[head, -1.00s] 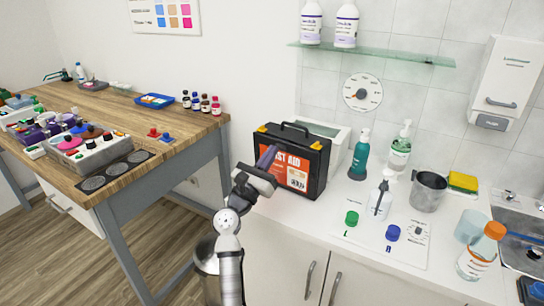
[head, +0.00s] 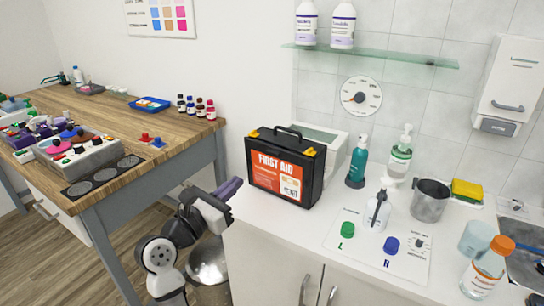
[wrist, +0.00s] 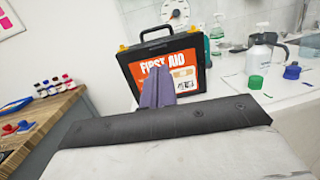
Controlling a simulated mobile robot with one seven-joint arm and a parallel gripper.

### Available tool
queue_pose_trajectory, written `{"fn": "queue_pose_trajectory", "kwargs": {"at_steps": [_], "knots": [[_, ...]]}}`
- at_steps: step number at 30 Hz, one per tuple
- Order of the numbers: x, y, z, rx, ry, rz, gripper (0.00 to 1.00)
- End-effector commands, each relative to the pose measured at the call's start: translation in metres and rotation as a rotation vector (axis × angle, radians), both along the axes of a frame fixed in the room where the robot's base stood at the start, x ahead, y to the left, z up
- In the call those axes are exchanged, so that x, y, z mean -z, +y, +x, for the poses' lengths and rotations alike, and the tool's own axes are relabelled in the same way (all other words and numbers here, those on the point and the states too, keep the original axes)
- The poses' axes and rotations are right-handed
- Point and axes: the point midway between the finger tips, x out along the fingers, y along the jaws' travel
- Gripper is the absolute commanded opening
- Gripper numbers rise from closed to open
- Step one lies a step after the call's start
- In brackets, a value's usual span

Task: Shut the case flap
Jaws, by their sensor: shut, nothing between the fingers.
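The black first aid case (head: 285,168), with an orange label, a top handle and yellow corner latches, stands upright on the white counter. Its labelled front looks flush with its body, and I see no gap. The case also shows in the wrist view (wrist: 190,62), its label partly hidden by my fingers. My gripper (head: 231,187) has purple fingers pressed together with nothing between them. It is left of the case and a little lower, near the counter's left edge and apart from the case. The fingers also show in the wrist view (wrist: 158,90).
A white box (head: 335,146) stands behind the case. To the right are a teal pump bottle (head: 358,165), a spray bottle (head: 375,212) and a metal jug (head: 430,203). A wooden workbench (head: 190,133) is at left, and a metal bin (head: 208,262) is below.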

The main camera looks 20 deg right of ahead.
Motion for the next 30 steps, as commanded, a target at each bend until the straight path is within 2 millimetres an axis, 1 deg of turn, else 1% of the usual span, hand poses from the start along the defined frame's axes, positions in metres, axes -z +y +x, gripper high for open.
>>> {"fn": "queue_pose_trajectory", "kwargs": {"at_steps": [1, 3, 5, 8, 11, 21, 25, 30], "knots": [[0.001, 0.008, -0.002, -0.015, 0.022, 0.026, 0.0], [0.003, 0.012, -0.003, -0.025, 0.05, 0.048, 0.0], [0.004, 0.012, -0.002, -0.028, 0.063, 0.057, 0.0], [0.003, 0.004, 0.003, -0.027, 0.066, 0.058, 0.0], [0.001, -0.011, 0.012, -0.025, 0.066, 0.058, 0.0], [-0.004, -0.072, 0.052, -0.024, 0.064, 0.057, 0.0], [-0.004, -0.088, 0.063, -0.026, 0.064, 0.056, 0.0], [-0.003, -0.1, 0.072, -0.028, 0.063, 0.056, 0.0]]}}
